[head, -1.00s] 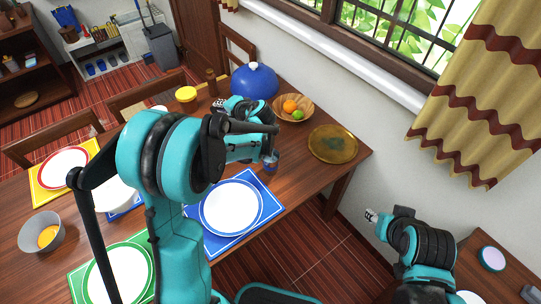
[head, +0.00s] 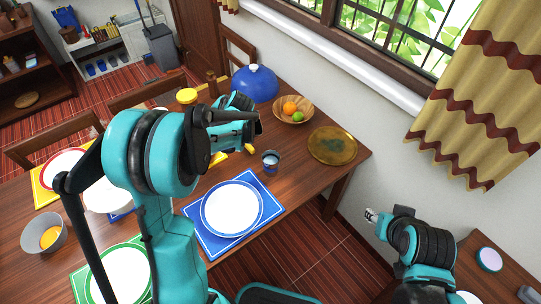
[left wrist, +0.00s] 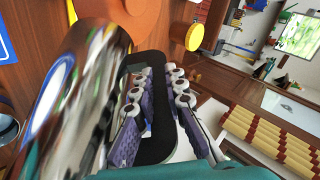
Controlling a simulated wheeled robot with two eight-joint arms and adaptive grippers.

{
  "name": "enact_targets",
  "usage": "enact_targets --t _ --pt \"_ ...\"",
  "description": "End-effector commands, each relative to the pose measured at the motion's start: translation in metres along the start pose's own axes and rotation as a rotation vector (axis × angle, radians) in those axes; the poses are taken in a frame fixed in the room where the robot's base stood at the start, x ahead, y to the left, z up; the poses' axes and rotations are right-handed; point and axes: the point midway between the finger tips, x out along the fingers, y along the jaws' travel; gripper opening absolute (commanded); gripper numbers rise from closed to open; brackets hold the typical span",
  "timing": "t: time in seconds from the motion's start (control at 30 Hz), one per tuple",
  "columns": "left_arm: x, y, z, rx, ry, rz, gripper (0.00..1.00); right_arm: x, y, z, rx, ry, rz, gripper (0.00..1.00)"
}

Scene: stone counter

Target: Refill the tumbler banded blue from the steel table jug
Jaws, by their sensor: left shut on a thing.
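The tumbler banded blue (head: 270,161) stands upright on the wooden table, beyond the blue placemat, in the head view. My left gripper (left wrist: 160,118) shows in the left wrist view, shut beside the shiny steel jug (left wrist: 72,85), whose body fills the left of that view. The grip itself is partly hidden, and the jug is hidden behind my left arm in the head view. A round grey rim (left wrist: 7,128), cut off at the left edge of the wrist view, may be the tumbler. My right gripper (head: 371,215) is off the table at the right, too small to judge.
A white plate (head: 232,208) lies on the blue placemat (head: 274,207) in front of the tumbler. A brass tray (head: 333,146), a fruit bowl (head: 305,115) and a blue dome (head: 255,84) stand behind.

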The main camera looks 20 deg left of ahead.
Motion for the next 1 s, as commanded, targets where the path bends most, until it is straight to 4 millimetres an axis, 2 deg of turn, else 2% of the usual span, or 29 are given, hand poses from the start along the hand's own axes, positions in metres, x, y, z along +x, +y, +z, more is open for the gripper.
enact_targets --t 0.17,0.37,0.53,0.7,1.0 --pt "0.003 0.002 0.0 -0.006 0.003 0.017 0.0 0.002 0.0 0.001 0.0 0.0 0.0 0.4" --pt "0.018 0.004 0.007 -0.051 0.001 0.115 0.0 0.002 0.0 0.001 0.0 0.0 0.0 0.4" --pt "0.021 -0.014 0.008 -0.105 0.001 0.243 0.0 -0.012 0.0 -0.009 0.0 0.0 0.0 0.4" --pt "0.043 -0.009 0.017 -0.163 0.001 0.382 0.0 -0.005 0.0 -0.004 0.0 0.0 0.0 0.4" --pt "0.054 -0.01 0.021 -0.256 0.004 0.613 0.0 -0.005 0.0 -0.004 0.0 0.0 0.0 0.4"
